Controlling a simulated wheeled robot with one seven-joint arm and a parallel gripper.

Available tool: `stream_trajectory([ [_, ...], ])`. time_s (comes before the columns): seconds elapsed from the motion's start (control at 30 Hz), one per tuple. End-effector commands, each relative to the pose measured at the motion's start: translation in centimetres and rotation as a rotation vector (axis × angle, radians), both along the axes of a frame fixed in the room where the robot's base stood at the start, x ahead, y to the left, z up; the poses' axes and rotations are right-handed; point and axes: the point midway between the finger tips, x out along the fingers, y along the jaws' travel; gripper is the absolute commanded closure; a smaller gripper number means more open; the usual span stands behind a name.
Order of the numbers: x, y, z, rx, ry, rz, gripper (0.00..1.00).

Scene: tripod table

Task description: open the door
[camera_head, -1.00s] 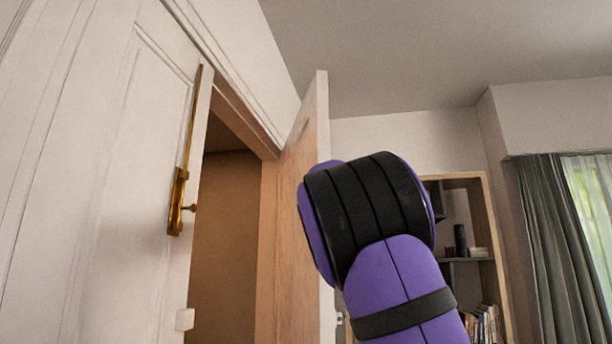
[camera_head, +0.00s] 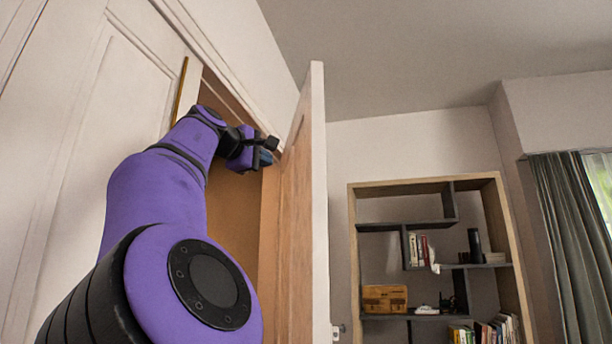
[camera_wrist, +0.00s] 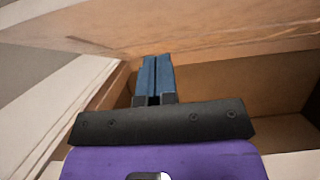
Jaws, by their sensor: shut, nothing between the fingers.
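The door (camera_head: 302,215) stands partly open in the head view, its brown wood inner side facing the opening and its white edge toward me. A small handle part (camera_head: 338,329) shows low at its edge. My gripper (camera_head: 268,152) is in the upper part of the opening, near the door's inner side; I cannot tell whether it touches. In the wrist view its blue fingers (camera_wrist: 156,75) are shut together with nothing between them. A brown wood surface (camera_wrist: 215,40), likely the door's inner side, runs across the top there.
A bookshelf (camera_head: 353,235) and a grey curtain (camera_head: 565,220) are behind the door to the right.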

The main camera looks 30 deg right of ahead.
Motion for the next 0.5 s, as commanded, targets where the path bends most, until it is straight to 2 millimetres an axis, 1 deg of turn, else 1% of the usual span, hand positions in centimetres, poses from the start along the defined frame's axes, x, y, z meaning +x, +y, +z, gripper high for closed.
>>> stream_trajectory([
  [0.07, 0.0, -0.1, 0.1, -0.006, -0.002, -0.001, 1.00],
  [0.17, 0.4, -1.0, 0.1, -0.005, -0.001, -0.002, 1.00],
  [0.5, 2.9, -6.2, 0.1, -0.005, -0.001, -0.003, 1.00],
])
